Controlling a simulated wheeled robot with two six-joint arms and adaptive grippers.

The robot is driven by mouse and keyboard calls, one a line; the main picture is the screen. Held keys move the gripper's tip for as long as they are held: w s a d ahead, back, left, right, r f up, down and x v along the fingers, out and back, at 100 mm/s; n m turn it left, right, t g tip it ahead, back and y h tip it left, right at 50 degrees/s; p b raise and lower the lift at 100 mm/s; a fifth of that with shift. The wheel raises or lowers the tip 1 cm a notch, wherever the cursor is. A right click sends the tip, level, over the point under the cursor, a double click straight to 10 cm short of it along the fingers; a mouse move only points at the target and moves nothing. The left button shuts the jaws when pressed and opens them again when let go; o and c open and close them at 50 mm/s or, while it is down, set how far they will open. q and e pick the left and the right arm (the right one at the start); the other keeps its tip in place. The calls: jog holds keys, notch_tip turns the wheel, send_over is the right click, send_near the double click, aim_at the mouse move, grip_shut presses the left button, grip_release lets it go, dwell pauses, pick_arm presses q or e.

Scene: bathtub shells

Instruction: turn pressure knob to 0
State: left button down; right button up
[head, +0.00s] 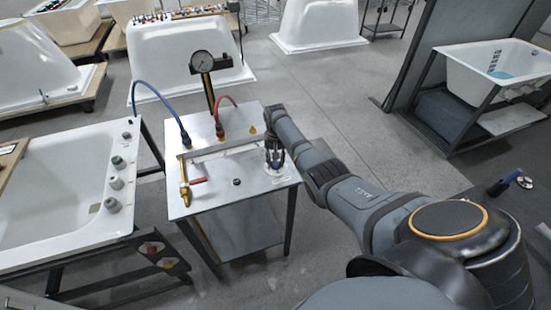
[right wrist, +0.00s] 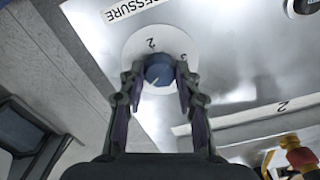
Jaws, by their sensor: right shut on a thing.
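The pressure knob (right wrist: 159,72) is a blue round knob with a pale pointer line. It sits on a white dial (right wrist: 160,45) marked with a "2", beside a label (right wrist: 133,5) reading "PRESSURE". My right gripper (right wrist: 155,82) has a finger on each side of the knob and is shut on it. The pointer line slants toward the lower left in the right wrist view; I cannot read which number it points to. In the head view my right gripper (head: 274,160) is over the right side of the metal table (head: 215,201), hiding the knob. My left gripper is not in view.
A pressure gauge (head: 202,61) stands on a post at the table's back. Blue (head: 160,94) and red (head: 225,101) hoses, a brass valve with a red handle (head: 197,181) and a black button (head: 236,182) are nearby. A bathtub (head: 65,190) stands left.

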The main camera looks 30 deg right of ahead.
aim_at(276, 163)
jog(key=n+p, duration=0.1)
jog(key=n, duration=0.4)
jog(key=shift+r+n, duration=0.1)
jog(key=shift+n, duration=0.2)
jog(key=n, duration=0.6)
jog(key=shift+p, duration=0.35)
jog(key=o, duration=1.2)
jog(key=shift+c, duration=0.2)
notch_tip(276, 163, up, 12)
